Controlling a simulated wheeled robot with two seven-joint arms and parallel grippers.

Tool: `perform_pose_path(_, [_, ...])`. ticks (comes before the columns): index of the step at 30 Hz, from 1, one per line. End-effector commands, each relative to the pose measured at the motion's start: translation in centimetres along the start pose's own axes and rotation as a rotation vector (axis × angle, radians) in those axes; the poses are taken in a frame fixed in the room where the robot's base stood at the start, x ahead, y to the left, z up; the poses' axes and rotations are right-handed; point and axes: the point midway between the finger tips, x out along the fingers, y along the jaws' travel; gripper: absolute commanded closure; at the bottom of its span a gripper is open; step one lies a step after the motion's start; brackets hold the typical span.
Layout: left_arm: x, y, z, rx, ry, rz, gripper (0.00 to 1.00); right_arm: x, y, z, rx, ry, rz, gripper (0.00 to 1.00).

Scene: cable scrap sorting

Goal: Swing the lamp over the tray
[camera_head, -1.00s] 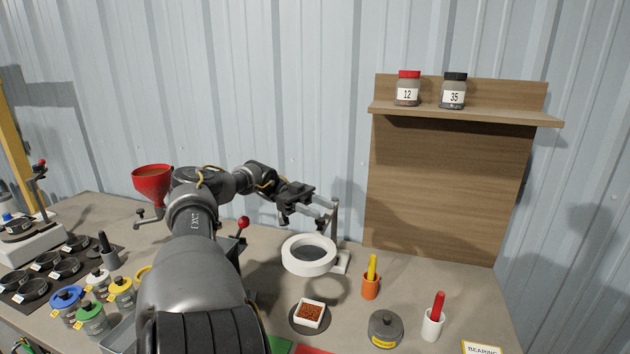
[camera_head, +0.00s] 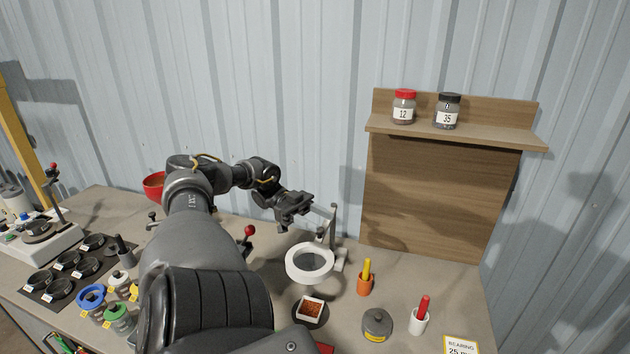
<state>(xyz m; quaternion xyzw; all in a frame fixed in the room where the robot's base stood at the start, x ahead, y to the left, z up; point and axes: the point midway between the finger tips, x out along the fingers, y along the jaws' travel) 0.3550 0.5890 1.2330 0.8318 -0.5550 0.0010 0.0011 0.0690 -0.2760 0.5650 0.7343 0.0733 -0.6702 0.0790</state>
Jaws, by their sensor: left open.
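The lamp has a white ring head (camera_head: 310,263) held above the bench by a grey post (camera_head: 333,225) at its back right. A small square white tray (camera_head: 301,318) of reddish-brown granules sits on a dark round pad, just in front of the ring in the picture. The ring does not cover the tray in this view. My left gripper (camera_head: 318,212) is open, close to the lamp's post and above and behind the ring. I cannot tell whether its fingers touch the lamp. My right gripper is not in view.
An orange cup (camera_head: 364,287), a grey lidded pot (camera_head: 377,325) and a white cup (camera_head: 419,323) stand right of the tray. A wooden shelf (camera_head: 450,133) with two jars is behind. A red funnel (camera_head: 154,185), dishes and lidded pots are left. My left arm hides the bench's middle.

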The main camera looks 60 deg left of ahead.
Motion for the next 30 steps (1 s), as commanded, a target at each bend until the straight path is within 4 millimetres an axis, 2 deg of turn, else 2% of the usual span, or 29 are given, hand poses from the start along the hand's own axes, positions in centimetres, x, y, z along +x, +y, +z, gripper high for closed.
perform_pose_path(15, [2.8, 3.8, -1.9, 0.001, 0.007, 0.012, 0.55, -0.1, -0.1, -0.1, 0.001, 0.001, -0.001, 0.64])
perform_pose_path(30, [3.3, 4.7, -2.6, 0.000, -0.002, 0.004, 0.55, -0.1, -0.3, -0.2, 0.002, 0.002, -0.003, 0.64])
